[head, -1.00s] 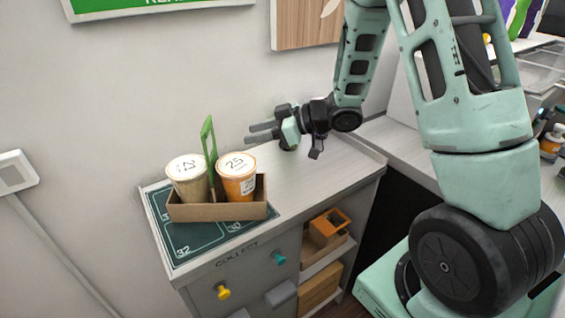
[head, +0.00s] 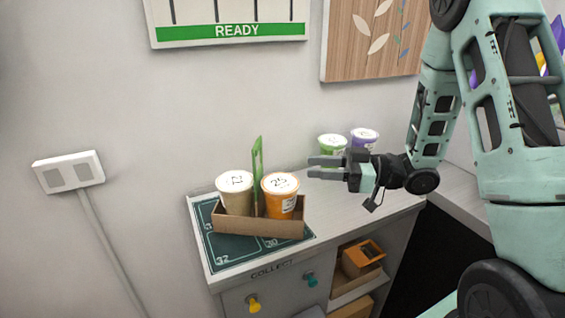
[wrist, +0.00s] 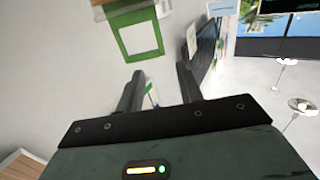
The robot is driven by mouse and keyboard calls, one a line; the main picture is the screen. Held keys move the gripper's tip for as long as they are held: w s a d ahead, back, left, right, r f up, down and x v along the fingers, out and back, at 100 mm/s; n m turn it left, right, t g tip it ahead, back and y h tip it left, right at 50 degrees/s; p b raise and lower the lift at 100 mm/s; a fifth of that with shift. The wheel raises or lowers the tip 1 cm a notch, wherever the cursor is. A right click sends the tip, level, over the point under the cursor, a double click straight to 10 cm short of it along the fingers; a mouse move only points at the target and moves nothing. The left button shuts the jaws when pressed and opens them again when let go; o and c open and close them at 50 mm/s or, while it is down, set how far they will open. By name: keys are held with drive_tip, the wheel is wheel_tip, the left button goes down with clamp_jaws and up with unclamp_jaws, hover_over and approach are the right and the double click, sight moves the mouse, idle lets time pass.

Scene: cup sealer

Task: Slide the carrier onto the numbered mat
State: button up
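The brown carrier (head: 262,226) with a green upright handle (head: 257,165) stands on the dark green numbered mat (head: 235,250) at the left end of the counter. The carrier holds a beige cup (head: 235,193) and an orange cup (head: 280,197), both upright. Mat numbers 32 and 30 show in front of the carrier. My gripper (head: 312,167) is to the right of the carrier, apart from it, with its fingers spread and empty. In the wrist view my gripper (wrist: 158,85) shows two parted fingers with nothing between them.
The counter (head: 350,212) is bare right of the mat. Drawers with yellow (head: 254,304) and teal (head: 310,279) knobs are below.

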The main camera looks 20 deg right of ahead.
sight(255, 163)
drive_tip(key=p+x, duration=0.5)
drive_tip(key=x, duration=1.1)
drive_tip(key=shift+a, duration=0.25)
clamp_jaws()
